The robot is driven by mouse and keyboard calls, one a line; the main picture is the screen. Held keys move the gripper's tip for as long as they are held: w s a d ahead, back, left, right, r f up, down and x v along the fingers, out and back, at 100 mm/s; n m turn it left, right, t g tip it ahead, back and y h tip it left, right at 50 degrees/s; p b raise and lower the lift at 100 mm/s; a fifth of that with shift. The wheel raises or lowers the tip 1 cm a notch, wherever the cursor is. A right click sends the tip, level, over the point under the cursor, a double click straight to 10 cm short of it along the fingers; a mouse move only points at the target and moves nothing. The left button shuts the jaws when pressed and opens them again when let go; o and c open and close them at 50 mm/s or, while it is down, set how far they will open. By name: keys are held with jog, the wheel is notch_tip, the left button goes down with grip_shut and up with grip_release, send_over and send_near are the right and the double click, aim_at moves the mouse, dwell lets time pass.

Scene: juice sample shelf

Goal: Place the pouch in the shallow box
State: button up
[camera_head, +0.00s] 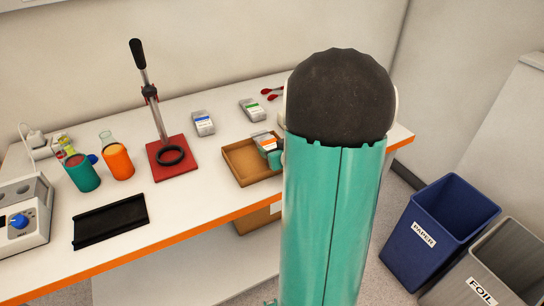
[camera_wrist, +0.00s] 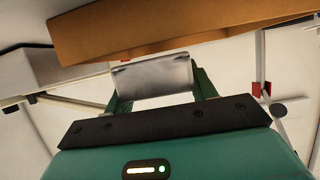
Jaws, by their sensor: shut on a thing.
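The pouch with an orange label (camera_head: 264,139) is silver and sits over the far right part of the shallow brown box (camera_head: 243,177). In the wrist view the silver pouch (camera_wrist: 153,76) is held between the two green fingers of my gripper (camera_wrist: 157,84), with the box (camera_wrist: 180,32) close beyond it. In the head view a teal piece of my gripper (camera_head: 273,157) shows beside the pouch, over the box. My arm hides the box's right end. I cannot tell whether the pouch touches the box floor.
A blue-label pouch (camera_head: 203,123) and a green-label pouch (camera_head: 252,110) lie behind the box. A press with a red base (camera_head: 168,158) stands to its left. A black tray (camera_head: 110,221), an orange cup (camera_head: 117,162) and a teal cup (camera_head: 82,173) are farther left.

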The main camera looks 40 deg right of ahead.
jog(key=shift+w+f, duration=0.2)
jog(key=shift+f, duration=0.75)
jog(key=shift+w+f, duration=0.15)
jog(key=shift+f, duration=0.75)
jog(key=shift+f, duration=0.1)
jog(key=o, duration=1.1)
jog(key=shift+r, duration=0.2)
